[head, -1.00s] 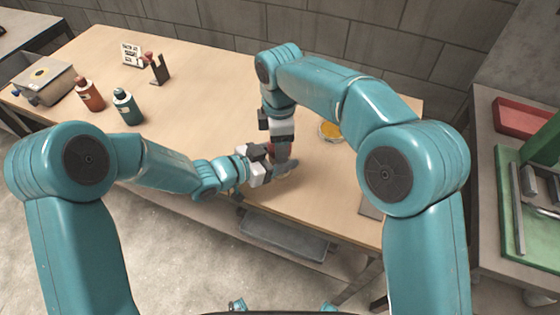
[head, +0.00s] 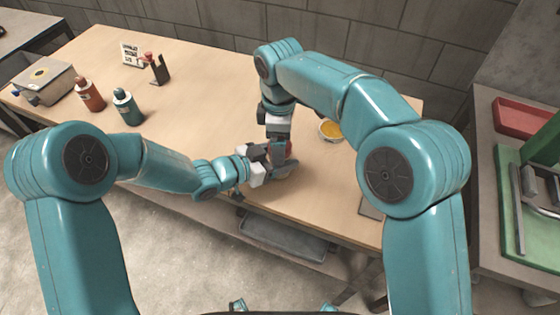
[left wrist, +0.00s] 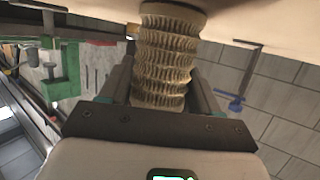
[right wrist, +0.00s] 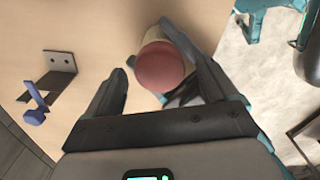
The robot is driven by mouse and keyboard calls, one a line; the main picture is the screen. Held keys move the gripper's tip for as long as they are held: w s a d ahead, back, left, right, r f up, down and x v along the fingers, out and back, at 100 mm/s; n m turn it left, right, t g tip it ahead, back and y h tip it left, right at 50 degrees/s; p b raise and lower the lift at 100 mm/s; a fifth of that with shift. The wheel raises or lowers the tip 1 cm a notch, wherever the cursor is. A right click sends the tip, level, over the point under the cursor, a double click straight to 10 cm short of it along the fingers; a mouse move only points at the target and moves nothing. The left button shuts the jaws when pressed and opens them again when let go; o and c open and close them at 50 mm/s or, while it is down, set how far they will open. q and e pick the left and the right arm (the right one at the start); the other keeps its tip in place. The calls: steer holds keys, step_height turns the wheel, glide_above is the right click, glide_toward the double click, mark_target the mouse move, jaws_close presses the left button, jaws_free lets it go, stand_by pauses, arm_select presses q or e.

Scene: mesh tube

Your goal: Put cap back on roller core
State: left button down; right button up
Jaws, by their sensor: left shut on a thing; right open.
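My left gripper (head: 262,166) is shut on the roller core (left wrist: 165,55), a ribbed beige cylinder that shows between its fingers in the left wrist view. My right gripper (head: 279,158) is open above the core, close to my left gripper. In the right wrist view a round pinkish-red cap (right wrist: 160,68) covers the near end of the cream core (right wrist: 155,36). It lies between the spread right fingers, close to the right one. Whether the cap is fully seated cannot be told. In the head view the grippers hide most of the core and cap.
A yellow round dish (head: 330,130) lies right of my right gripper. Green (head: 126,107) and red-brown (head: 89,95) bottles, a grey box (head: 45,80) and a small stand (head: 157,70) are at the left. The middle of the table (head: 205,100) is clear.

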step_height(320, 180, up, 4)
steer(key=shift+f, duration=0.25)
steer(key=shift+c, duration=0.3)
steer(key=shift+s+n, duration=0.1)
steer(key=shift+n, duration=0.8)
steer(key=n, duration=0.1)
steer(key=r+n, duration=0.1)
steer(key=n, duration=0.1)
steer(key=shift+d+n, duration=0.2)
steer(key=shift+n, duration=0.1)
steer(key=r+n, duration=0.1)
steer(key=n, duration=0.3)
steer(key=shift+r, duration=0.4)
steer(key=shift+a+r, duration=0.25)
steer(key=shift+r, duration=0.1)
